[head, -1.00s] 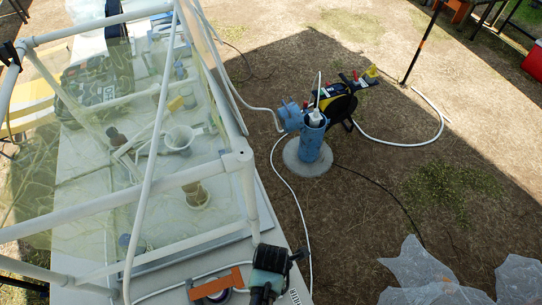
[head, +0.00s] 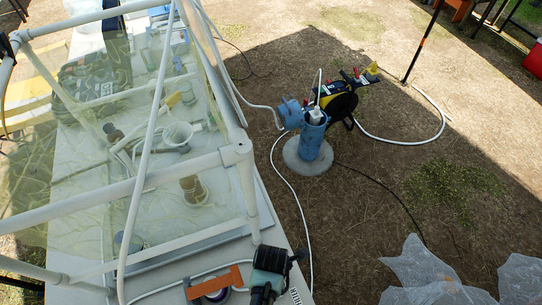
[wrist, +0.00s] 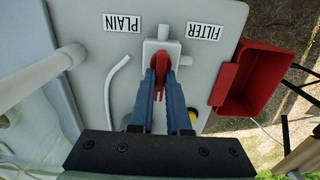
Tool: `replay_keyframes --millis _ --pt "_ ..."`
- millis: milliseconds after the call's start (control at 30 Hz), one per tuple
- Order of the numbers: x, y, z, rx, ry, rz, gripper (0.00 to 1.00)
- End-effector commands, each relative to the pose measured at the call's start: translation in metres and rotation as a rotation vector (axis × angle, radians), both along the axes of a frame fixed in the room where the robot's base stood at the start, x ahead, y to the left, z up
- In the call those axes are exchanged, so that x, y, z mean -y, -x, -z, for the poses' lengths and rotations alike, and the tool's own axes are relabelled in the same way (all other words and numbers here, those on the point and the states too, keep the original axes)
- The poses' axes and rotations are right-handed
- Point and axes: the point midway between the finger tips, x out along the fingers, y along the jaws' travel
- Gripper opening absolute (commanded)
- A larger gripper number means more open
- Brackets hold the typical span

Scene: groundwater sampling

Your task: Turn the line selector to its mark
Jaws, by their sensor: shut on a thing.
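The line selector's red handle (wrist: 159,61) sits on a white valve body (wrist: 166,42) on a pale panel in the wrist view. A label reading PLAIN (wrist: 122,23) is upside down to its left, and one reading FILTER (wrist: 204,27) is upside down to its right. My gripper (wrist: 161,75), with blue fingers, is shut on the red handle. The handle points down the picture, toward my gripper. The fingers hide part of it.
A red open bin (wrist: 263,80) is to the right of the panel. A white bent tube (wrist: 112,85) lies left of the valve. In the head view, a white pipe frame (head: 236,150) stands over the cluttered table. A blue wellhead (head: 312,135) stands on the ground beyond.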

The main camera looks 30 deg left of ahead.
Motion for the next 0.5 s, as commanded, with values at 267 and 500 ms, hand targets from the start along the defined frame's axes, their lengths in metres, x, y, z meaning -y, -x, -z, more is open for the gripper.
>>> replay_keyframes --millis 267,500 --pt "0.0031 0.0010 -0.0024 -0.001 0.001 -0.250 0.00" --pt "0.0067 0.0019 -0.0020 -0.001 0.001 -0.566 0.00"
